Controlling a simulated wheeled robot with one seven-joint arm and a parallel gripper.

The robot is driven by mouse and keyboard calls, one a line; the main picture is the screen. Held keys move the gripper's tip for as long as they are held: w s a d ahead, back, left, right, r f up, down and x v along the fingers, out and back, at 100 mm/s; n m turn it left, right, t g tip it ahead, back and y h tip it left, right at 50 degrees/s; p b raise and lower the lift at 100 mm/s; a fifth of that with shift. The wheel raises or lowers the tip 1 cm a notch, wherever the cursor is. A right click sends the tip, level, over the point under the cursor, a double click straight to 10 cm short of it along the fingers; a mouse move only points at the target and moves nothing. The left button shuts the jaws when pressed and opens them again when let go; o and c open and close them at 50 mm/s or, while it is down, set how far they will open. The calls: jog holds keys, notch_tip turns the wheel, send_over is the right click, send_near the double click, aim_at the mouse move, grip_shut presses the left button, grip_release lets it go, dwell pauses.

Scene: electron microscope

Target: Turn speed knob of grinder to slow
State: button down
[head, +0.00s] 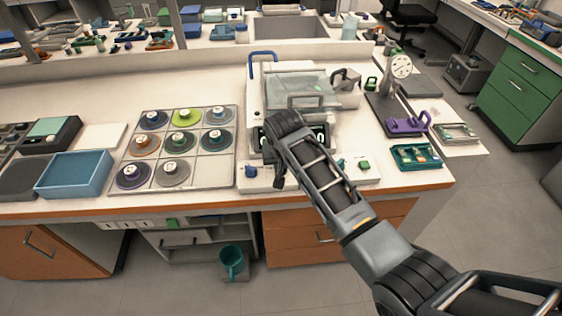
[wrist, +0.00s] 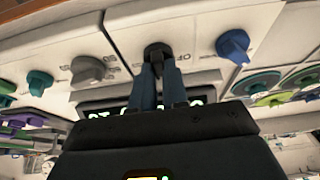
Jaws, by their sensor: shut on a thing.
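The grinder (head: 257,97) is a white machine with a clear cover and a lit display, standing on the bench in the head view. In the wrist view its front panel carries a blue knob (wrist: 233,45), a dark knob (wrist: 157,50), a grey knob (wrist: 87,69) and a green knob (wrist: 38,82). My gripper (wrist: 158,70) is shut on the dark knob, with a finger on each side. The printing around it is partly hidden and too small to read, so I cannot tell its setting. In the head view my arm hides the dark knob and part of the display.
A rack of round discs (head: 222,181) lies left of the grinder, and a blue tray (head: 76,176) farther left. A dial gauge stand (head: 401,68), a purple holder (head: 404,127) and a teal tray (head: 416,156) stand to the right. The bench's front edge is close below the panel.

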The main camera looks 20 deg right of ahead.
jog(key=c, duration=1.1)
grip_release()
jog(key=shift+c, duration=0.2)
jog(key=v, duration=0.7)
jog(key=shift+r, duration=0.35)
jog(key=shift+s+a, duration=0.1)
jog(key=shift+s, duration=0.05)
